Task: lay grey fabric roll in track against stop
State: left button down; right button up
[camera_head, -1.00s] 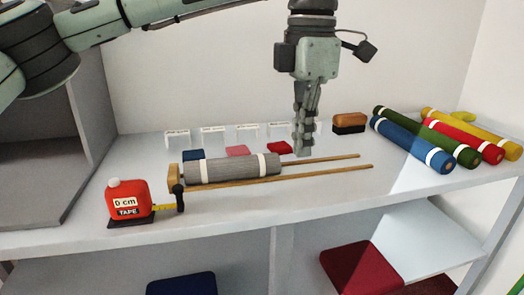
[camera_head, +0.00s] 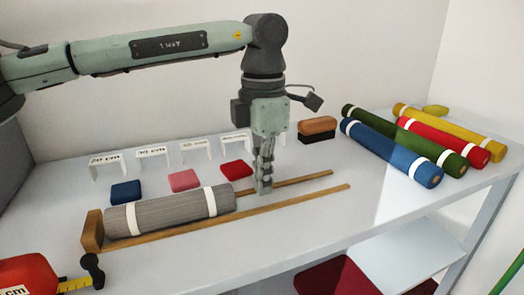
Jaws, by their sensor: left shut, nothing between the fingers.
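The grey fabric roll (camera_head: 170,213) with two white bands lies lengthwise in the wooden track (camera_head: 270,212) on the counter. Its left end is by the wooden stop block (camera_head: 92,231); whether it touches the block is hard to tell. My left gripper (camera_head: 263,190) is shut and empty, pointing down over the track just right of the roll's right end. A small gap shows between the fingers and the roll. My right gripper is not in view.
Blue (camera_head: 390,152), green (camera_head: 405,138), red (camera_head: 443,140) and yellow (camera_head: 450,132) rolls lie at the right. Swatch pads (camera_head: 184,181) and label stands (camera_head: 154,158) line the back. A tape measure (camera_head: 28,275) sits front left.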

aim_at(231, 187)
pick_arm(q)
notch_tip(231, 187, down, 2)
jog(key=a, duration=0.1)
jog(key=s+a, duration=0.1)
jog(key=a, duration=0.1)
jog(key=shift+a+r+p, duration=0.15)
jog(key=shift+a+p, duration=0.05)
jog(key=shift+p, duration=0.2)
jog(key=shift+s+a, duration=0.1)
jog(key=shift+a, duration=0.15)
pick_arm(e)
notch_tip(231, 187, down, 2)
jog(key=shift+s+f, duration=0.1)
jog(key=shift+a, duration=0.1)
pick_arm(q)
jog(key=shift+s+a+f+b, duration=0.2)
jog(key=shift+a+b, duration=0.45)
jog(key=shift+a, duration=0.05)
jog(key=shift+s+a+r, duration=0.1)
jog(key=shift+a, duration=0.1)
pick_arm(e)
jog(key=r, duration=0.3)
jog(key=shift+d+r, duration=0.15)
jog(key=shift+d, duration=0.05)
pick_arm(q)
jog(key=shift+d, duration=0.1)
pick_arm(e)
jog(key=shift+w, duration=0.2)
